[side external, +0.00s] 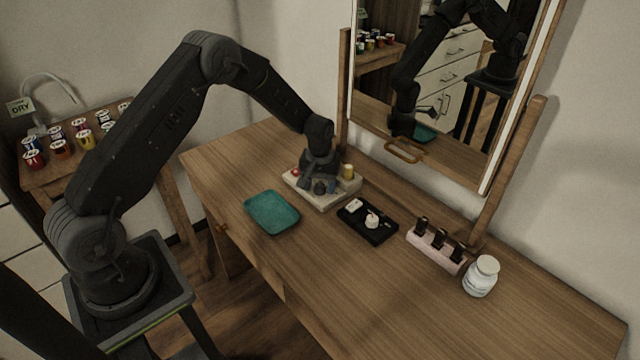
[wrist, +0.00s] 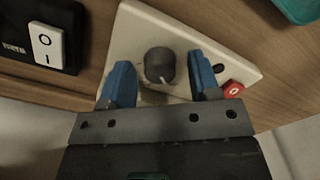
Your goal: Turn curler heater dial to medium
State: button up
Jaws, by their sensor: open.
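The curler heater is a cream-coloured panel (wrist: 140,30) on the wooden table; it also shows in the side external view (side external: 325,200), partly hidden by my gripper. Its dark grey round dial (wrist: 159,65) has a light pointer mark at its lower edge in the wrist view. My gripper (wrist: 165,78) is open, with one blue finger on each side of the dial and gaps visible between. I cannot tell how deep the fingertips reach beside it. In the side external view my gripper (side external: 319,184) points down over the panel. I cannot read any setting marks around the dial.
A red button (wrist: 233,89) sits on the panel beside the right finger. A black box with a white rocker switch (wrist: 47,45) stands close by. A teal tray (side external: 271,212), a pink bottle holder (side external: 436,250) and a white jar (side external: 481,276) are on the table. A mirror stands behind.

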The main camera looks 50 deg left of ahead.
jog(key=c, duration=0.9)
jog(key=shift+c, duration=0.2)
jog(key=shift+m, duration=0.4)
jog(key=m, duration=0.4)
jog(key=shift+m, duration=0.3)
jog(key=m, duration=0.4)
jog(key=shift+m, duration=0.3)
jog(key=o, duration=0.9)
jog(key=shift+o, duration=0.2)
jog(key=shift+r, duration=0.1)
